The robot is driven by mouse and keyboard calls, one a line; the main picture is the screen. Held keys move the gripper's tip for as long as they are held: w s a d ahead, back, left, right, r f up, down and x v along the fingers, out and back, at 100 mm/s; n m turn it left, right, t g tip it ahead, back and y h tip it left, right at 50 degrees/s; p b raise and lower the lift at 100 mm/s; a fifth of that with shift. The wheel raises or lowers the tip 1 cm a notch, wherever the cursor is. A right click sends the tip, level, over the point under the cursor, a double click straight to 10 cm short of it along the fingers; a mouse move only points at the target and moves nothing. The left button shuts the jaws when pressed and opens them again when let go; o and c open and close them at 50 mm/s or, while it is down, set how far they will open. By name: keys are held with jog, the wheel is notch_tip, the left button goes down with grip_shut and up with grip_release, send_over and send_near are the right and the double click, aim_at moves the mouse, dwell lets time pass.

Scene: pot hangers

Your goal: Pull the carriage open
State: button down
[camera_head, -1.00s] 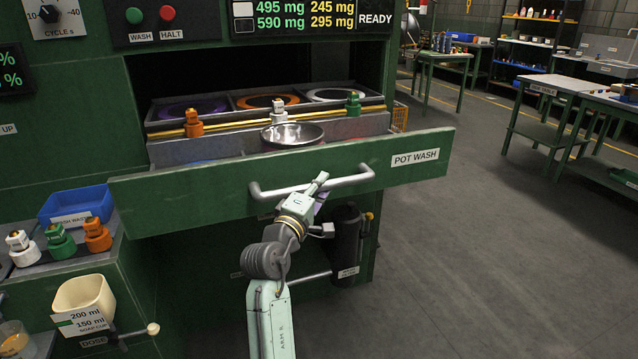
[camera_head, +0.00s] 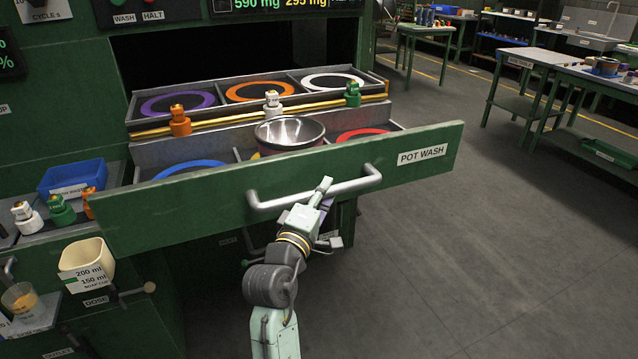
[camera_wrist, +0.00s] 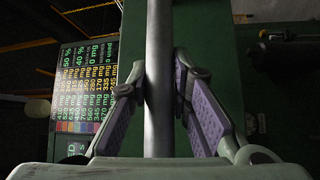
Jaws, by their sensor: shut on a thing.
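The carriage is a green drawer front (camera_head: 240,190) labelled POT WASH, pulled partway out of the green machine in the head view. A grey bar handle (camera_head: 345,187) runs across its front. My gripper (camera_head: 320,190) is at the middle of this handle. In the wrist view, the handle bar (camera_wrist: 159,60) passes between the two purple-padded fingers of my gripper (camera_wrist: 160,95), which are shut on it. Behind the front, the carriage holds a metal bowl (camera_head: 290,132) and coloured rings, including purple (camera_head: 178,103), orange (camera_head: 253,91) and white (camera_head: 333,81).
Orange (camera_head: 180,122), white (camera_head: 272,105) and green (camera_head: 352,95) fittings sit along a yellow rail. A blue bin (camera_head: 72,180) and a cream soap cup (camera_head: 87,262) stand at the left. Open floor (camera_head: 480,250) lies to the right; benches stand beyond.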

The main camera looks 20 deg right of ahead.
jog(key=shift+s, duration=0.25)
jog(key=c, duration=1.4)
grip_release()
jog(key=shift+c, duration=0.2)
jog(key=v, duration=1.2)
